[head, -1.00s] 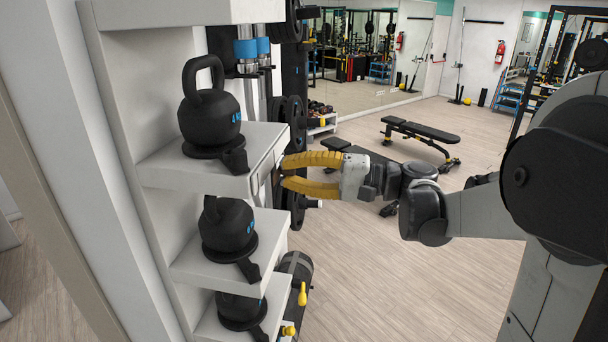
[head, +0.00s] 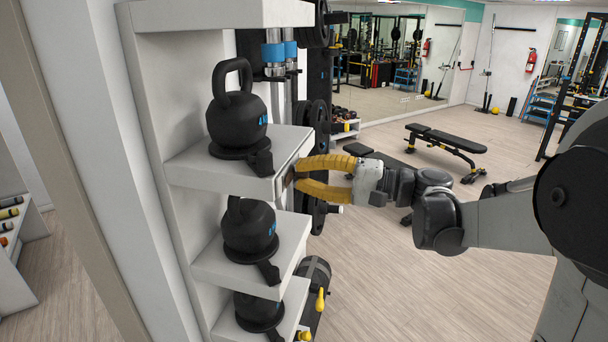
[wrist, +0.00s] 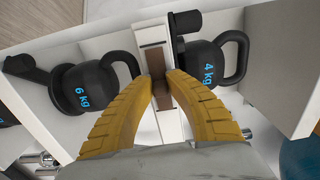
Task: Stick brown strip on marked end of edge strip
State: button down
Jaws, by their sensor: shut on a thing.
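My gripper (head: 293,177) has its yellow fingers at the front edge of the kettlebell shelf. It is shut on a small brown strip (wrist: 160,92), which shows between the fingertips in the wrist view. The white edge strip (wrist: 172,122) runs along the shelf front, and the brown strip lies over it; I cannot tell whether they touch. A dark-outlined mark (wrist: 152,45) crosses the edge strip just above the fingertips in the wrist view. In the head view the edge strip (head: 297,160) is partly hidden by the fingers.
A kettlebell (head: 237,122) stands on this shelf, and another (head: 249,230) on the shelf below. The wrist view shows kettlebells on both sides of the fingers. Weight plates (head: 320,120) hang behind the shelf. A bench (head: 445,138) stands farther back on open floor.

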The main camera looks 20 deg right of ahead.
dwell(0.3)
jog(key=c, duration=1.3)
grip_release()
jog(key=v, duration=1.2)
